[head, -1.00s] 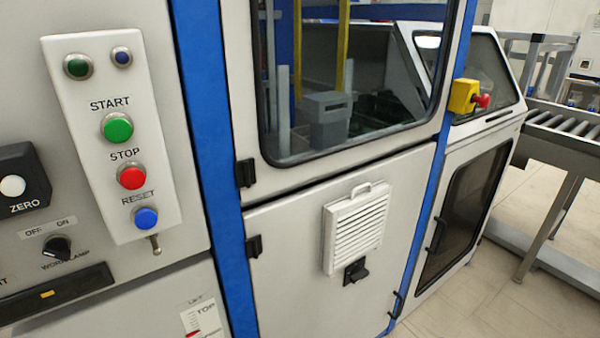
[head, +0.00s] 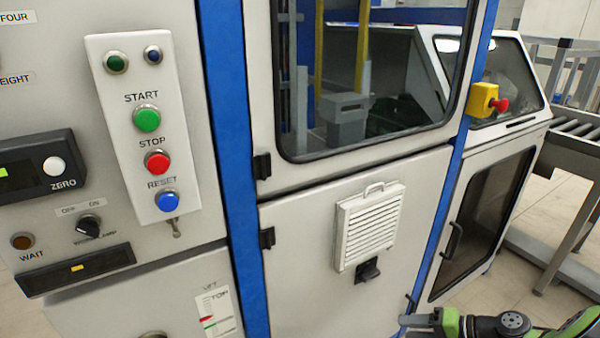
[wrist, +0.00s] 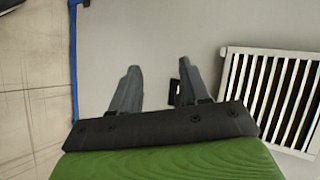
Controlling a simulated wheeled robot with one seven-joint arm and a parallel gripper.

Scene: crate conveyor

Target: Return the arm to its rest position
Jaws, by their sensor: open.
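My gripper (wrist: 157,88) shows in the wrist view with its two grey fingers spread apart and nothing between them. A plain light-grey cabinet panel lies beyond the fingertips. A white louvred vent (wrist: 275,95) is to the right of the fingers, apart from them. In the head view, part of my green and black arm (head: 510,325) shows at the bottom right edge, below the vent (head: 368,228).
A control panel (head: 108,165) with START, STOP and RESET buttons is at the left. A yellow box with a red emergency button (head: 488,99) sticks out at the right. A roller conveyor (head: 575,130) stands at far right, with open floor (head: 500,312) before it.

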